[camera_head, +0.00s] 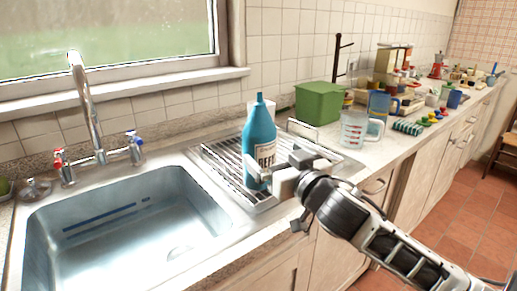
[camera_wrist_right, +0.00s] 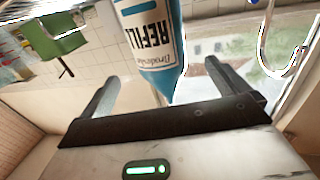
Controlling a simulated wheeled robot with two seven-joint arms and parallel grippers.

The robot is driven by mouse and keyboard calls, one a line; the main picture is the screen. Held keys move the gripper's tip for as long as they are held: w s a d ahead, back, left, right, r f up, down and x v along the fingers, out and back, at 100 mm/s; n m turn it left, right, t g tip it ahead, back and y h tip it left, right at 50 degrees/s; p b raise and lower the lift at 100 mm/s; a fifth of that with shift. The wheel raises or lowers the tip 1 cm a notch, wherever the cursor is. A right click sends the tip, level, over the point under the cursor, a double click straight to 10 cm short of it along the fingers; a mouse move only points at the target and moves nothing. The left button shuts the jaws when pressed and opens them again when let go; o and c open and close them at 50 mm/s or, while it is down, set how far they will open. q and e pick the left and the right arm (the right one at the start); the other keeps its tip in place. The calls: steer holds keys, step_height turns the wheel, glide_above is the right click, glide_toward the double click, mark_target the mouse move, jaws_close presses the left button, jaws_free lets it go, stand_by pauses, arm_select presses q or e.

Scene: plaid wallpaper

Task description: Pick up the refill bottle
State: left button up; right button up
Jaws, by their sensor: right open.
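The refill bottle (camera_head: 260,131) is teal with a white label and a narrow neck, and stands upright on the ribbed metal drainboard right of the sink. My right gripper (camera_head: 277,168) comes in from the right at the lower half of the bottle. In the right wrist view the bottle (camera_wrist_right: 151,40) appears upside down with "REFILL" on its label. It lies between the two spread fingers of my right gripper (camera_wrist_right: 165,84), with visible gaps beside it. The gripper is open. My left gripper is not in view.
The drainboard (camera_head: 215,155) adjoins a steel sink (camera_head: 130,222) with a tall faucet (camera_head: 88,105). A green box (camera_head: 319,103), a clear measuring cup (camera_head: 354,129) and a blue mug (camera_head: 379,104) stand on the counter to the right. A wall with a window is behind.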

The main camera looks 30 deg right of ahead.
mark_target(266, 147)
steer(key=w, duration=0.4)
steer(key=shift+w+d, duration=0.25)
steer(key=shift+w, duration=0.1)
steer(key=shift+w+d+r+p, duration=0.15)
steer(key=shift+w+p, duration=0.3)
steer(key=shift+w, duration=0.9)
steer(key=shift+w+d+p, duration=0.2)
steer(key=shift+w+p, duration=0.2)
steer(key=shift+w, duration=0.9)
steer(key=c, duration=1.3)
